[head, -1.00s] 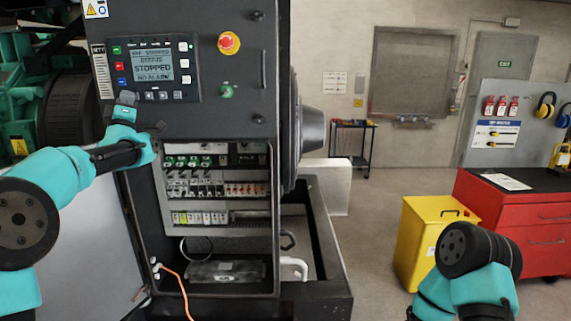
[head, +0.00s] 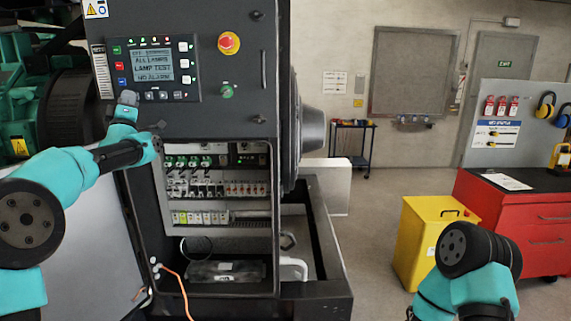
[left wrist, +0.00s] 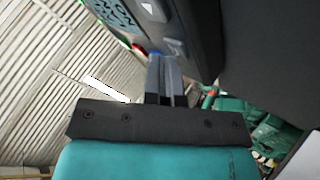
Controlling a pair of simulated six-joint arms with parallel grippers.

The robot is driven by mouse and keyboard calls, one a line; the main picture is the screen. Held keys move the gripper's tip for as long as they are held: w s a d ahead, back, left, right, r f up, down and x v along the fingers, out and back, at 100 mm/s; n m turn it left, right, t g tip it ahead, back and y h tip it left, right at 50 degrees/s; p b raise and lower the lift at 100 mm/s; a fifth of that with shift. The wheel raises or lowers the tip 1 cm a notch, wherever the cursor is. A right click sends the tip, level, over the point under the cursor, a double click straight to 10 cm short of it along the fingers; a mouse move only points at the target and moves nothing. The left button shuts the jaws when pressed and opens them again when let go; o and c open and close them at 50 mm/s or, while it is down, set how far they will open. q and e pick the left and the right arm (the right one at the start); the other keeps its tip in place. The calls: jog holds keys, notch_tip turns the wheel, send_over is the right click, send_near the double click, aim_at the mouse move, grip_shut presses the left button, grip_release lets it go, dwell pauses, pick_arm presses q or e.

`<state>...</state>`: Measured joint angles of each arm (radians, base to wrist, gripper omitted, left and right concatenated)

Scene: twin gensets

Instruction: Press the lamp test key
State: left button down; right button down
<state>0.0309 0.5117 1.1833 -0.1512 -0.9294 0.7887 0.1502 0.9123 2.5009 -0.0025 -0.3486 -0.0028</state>
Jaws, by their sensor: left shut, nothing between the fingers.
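The controller panel (head: 190,94) is on the upper cabinet door. Its screen (head: 153,66) reads "ALL LAMPS", "LAMP TEST" and "NO ALARM", and small lamps along its top edge are lit. Grey keys (head: 163,96) run along its bottom edge. My left gripper (head: 128,97) is shut and empty, with its tips at the left end of that key row. The tips hide what lies behind them. In the left wrist view the shut fingers (left wrist: 160,75) reach up to the panel's underside beside a key (left wrist: 174,47); contact is hard to tell. My right gripper is out of view.
A red emergency stop button (head: 229,43) and a green knob (head: 227,91) are right of the panel. The open bay below holds breakers (head: 190,189). A yellow bin (head: 417,235) and a red tool cabinet (head: 490,215) stand at right.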

pick_arm(q)
jog(key=shift+s, duration=0.85)
jog(key=shift+s, duration=0.15)
jog(key=s, duration=0.5)
jog(key=shift+s, duration=0.35)
dwell(0.4)
